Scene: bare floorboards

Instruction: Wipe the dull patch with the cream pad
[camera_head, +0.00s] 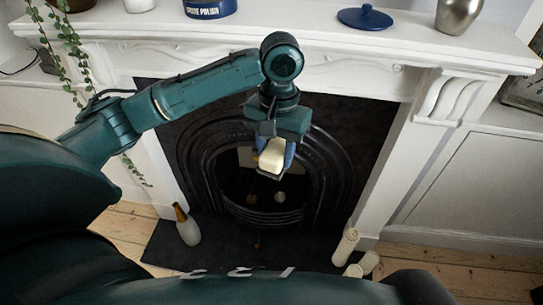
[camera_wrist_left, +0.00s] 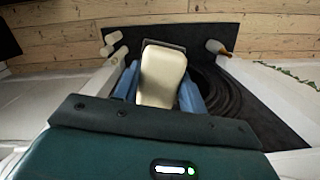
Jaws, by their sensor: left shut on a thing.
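My left gripper (camera_head: 274,160) is shut on the cream pad (camera_head: 272,154), in front of the black fireplace. The pad sticks out between the blue fingers, and its broad cream face shows in the left wrist view (camera_wrist_left: 162,76). In the head view the black arched cast-iron surround (camera_head: 325,165) is partly hidden behind my gripper and arm. Paler grey-beige areas show behind the pad within the arch; I cannot tell whether one is the dull patch. Whether the pad touches anything behind it is unclear. My right gripper is not in view.
The white mantelshelf (camera_head: 300,30) holds a blue polish tin (camera_head: 210,8), a blue lid (camera_head: 365,18), a silver vase (camera_head: 458,14) and a trailing plant (camera_head: 58,45). Floorboards lie beyond.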

